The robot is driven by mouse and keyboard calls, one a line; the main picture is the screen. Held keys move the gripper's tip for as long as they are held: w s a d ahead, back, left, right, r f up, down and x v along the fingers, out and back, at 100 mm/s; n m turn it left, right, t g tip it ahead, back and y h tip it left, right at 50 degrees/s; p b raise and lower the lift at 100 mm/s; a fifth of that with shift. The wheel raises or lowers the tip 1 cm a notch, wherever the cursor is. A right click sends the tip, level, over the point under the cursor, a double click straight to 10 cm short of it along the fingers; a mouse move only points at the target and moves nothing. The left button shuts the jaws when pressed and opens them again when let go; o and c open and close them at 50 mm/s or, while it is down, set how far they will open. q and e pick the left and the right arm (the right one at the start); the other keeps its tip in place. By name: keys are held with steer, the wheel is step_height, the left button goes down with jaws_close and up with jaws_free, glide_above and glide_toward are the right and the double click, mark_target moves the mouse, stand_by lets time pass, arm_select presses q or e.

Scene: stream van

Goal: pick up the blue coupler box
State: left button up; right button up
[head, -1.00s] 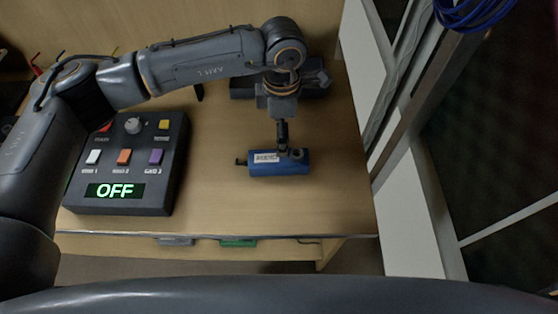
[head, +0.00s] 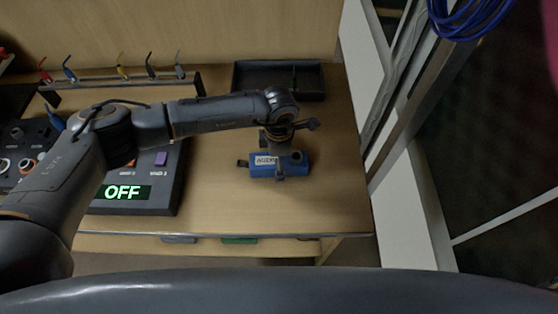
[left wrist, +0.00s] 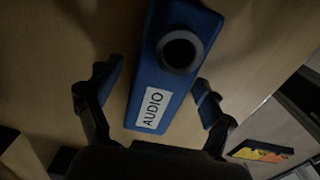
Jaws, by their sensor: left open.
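The blue coupler box (head: 264,171) lies on the wooden table, with a white AUDIO label and a dark round socket on its top. It also shows in the left wrist view (left wrist: 178,62), running between the two fingers. My left gripper (head: 279,172) is directly over the box, pointing down, with a finger on each side. In the left wrist view my left gripper (left wrist: 160,92) is open, with visible gaps beside the box. I cannot tell whether the fingers touch it. My right gripper is in neither view.
A control panel with an OFF display (head: 122,192) stands left of the box, partly behind my arm. A dark tray (head: 250,92) sits at the back, near a rack of coloured cables (head: 120,80). The table is clear right of the box.

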arm_select(q)
steer(key=c, duration=1.3)
steer(key=shift+c, duration=0.8)
steer(key=shift+r, duration=0.15)
